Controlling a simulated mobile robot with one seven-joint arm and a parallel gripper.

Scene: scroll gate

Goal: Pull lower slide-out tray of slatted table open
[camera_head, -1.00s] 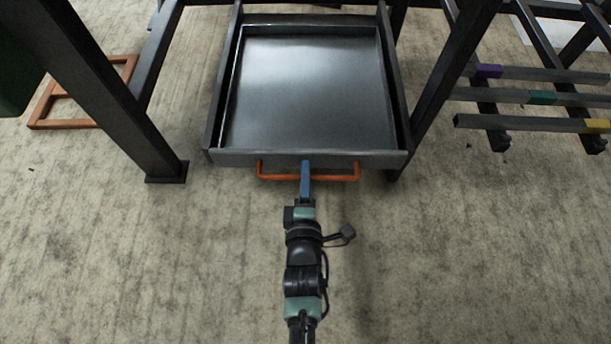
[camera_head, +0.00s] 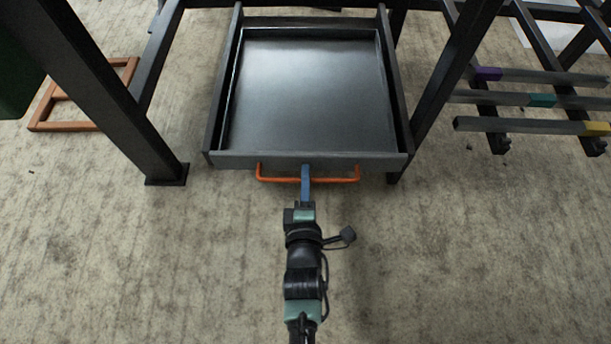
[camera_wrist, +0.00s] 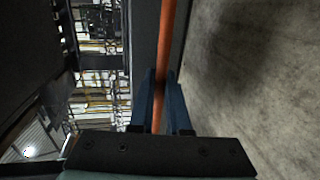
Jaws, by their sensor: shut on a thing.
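The lower slide-out tray (camera_head: 310,95) is a shallow dark metal tray, empty, between two dark side rails. It stands out toward me from under the table frame. An orange bar handle (camera_head: 335,179) runs along its front face, and it also shows in the wrist view (camera_wrist: 168,35). My gripper (camera_head: 306,176) meets the middle of the handle. In the wrist view its blue fingers (camera_wrist: 160,85) are shut on the orange bar, one on each side. The tray's front panel (camera_head: 250,160) is just behind the handle.
Dark table legs stand left (camera_head: 130,120) and right (camera_head: 450,75) of the tray. An orange frame (camera_head: 75,123) lies on the floor at left. Bars with purple, teal and yellow marks (camera_head: 540,100) are at right. The carpet (camera_head: 200,260) in front is clear.

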